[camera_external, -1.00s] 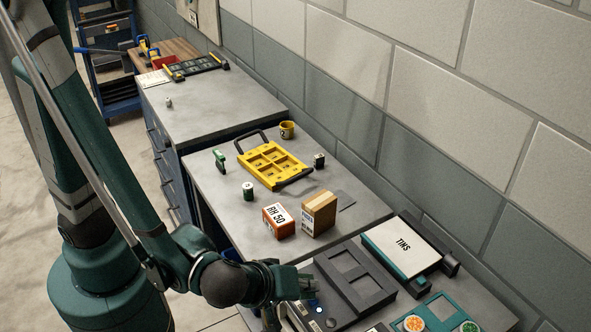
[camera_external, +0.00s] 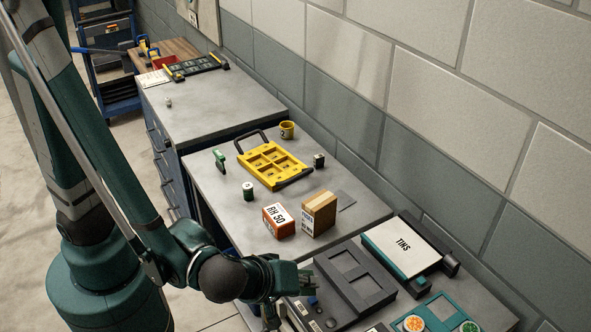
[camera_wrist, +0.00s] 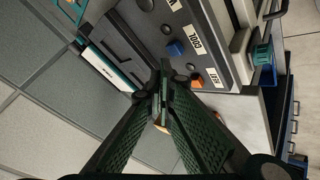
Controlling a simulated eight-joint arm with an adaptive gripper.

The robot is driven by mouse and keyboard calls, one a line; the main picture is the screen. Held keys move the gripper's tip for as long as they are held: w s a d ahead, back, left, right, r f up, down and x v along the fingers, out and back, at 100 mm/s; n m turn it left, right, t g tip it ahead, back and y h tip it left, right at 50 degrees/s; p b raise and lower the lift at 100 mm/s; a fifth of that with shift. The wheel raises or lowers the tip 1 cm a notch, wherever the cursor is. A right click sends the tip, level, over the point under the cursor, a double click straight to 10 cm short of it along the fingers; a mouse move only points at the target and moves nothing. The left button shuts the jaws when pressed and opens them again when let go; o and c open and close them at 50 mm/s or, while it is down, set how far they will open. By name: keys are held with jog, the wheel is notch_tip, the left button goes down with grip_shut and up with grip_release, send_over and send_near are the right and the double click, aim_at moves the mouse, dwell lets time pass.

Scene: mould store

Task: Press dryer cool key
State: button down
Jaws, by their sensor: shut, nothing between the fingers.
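The dryer (camera_wrist: 225,60) is a grey unit with a sloping key panel in the wrist view. Its blue key (camera_wrist: 176,48) sits beside the COOL label (camera_wrist: 198,38). An orange key (camera_wrist: 196,81) sits beside the HEAT label (camera_wrist: 213,78). My gripper (camera_wrist: 162,92) is shut and empty. In the wrist view its tips appear just below the blue key and left of the orange key; I cannot tell if they touch anything. In the external view, my gripper (camera_external: 303,279) is over the dryer's left end, partly hiding the panel.
A dark frame (camera_external: 372,293) lies on the dryer's top. A TINS box (camera_external: 398,247) and a teal tray (camera_external: 438,312) are to the right. An RH 50 box (camera_external: 278,221) and a brown carton (camera_external: 319,213) stand on the bench behind, near its front edge.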

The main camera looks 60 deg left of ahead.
jog(key=shift+r, duration=0.2)
dwell(0.3)
jog(key=shift+r+p, duration=2.15)
jog(key=shift+r, duration=0.7)
